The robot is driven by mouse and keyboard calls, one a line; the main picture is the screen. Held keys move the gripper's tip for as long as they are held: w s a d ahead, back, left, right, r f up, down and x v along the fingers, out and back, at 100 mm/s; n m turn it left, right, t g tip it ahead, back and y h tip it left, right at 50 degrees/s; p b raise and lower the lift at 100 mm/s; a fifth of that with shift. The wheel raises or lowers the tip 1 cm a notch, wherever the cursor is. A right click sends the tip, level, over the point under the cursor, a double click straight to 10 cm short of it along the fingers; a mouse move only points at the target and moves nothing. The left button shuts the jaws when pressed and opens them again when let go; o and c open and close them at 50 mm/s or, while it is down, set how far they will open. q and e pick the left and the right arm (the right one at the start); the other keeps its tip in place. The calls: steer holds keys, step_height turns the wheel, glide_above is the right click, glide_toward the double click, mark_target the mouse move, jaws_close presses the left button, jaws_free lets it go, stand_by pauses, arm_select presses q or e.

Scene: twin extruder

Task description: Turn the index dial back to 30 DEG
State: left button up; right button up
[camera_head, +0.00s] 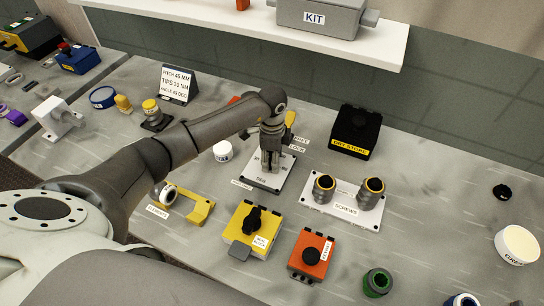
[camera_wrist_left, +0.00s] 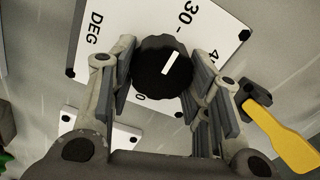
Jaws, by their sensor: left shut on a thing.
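The index dial is a black knurled knob (camera_wrist_left: 163,68) with a white pointer line, on a white plate (camera_wrist_left: 110,22) marked DEG, with 30 and a partly hidden number starting with 4. In the left wrist view the pointer slants up and right, toward the side where the 30 is printed. My left gripper (camera_head: 268,163) reaches down over the white dial plate (camera_head: 263,186) and hides the knob in the head view. Its fingers (camera_wrist_left: 162,85) stand on both sides of the knob and are shut on it. My right gripper is not in view.
A yellow lever (camera_wrist_left: 280,135) lies beside the plate, near the FREE and LOCK labels (camera_head: 299,146). A screws plate (camera_head: 367,218), a black dry-store box (camera_head: 357,133), a yellow box (camera_head: 240,222) and an orange box (camera_head: 300,262) stand around it. A sign (camera_head: 176,84) stands behind.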

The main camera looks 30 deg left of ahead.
arm_select(q)
steer(key=shift+r, duration=0.1)
stand_by(0.3)
steer(key=o, duration=1)
step_height(320, 180, up, 12)
stand_by(0.4)
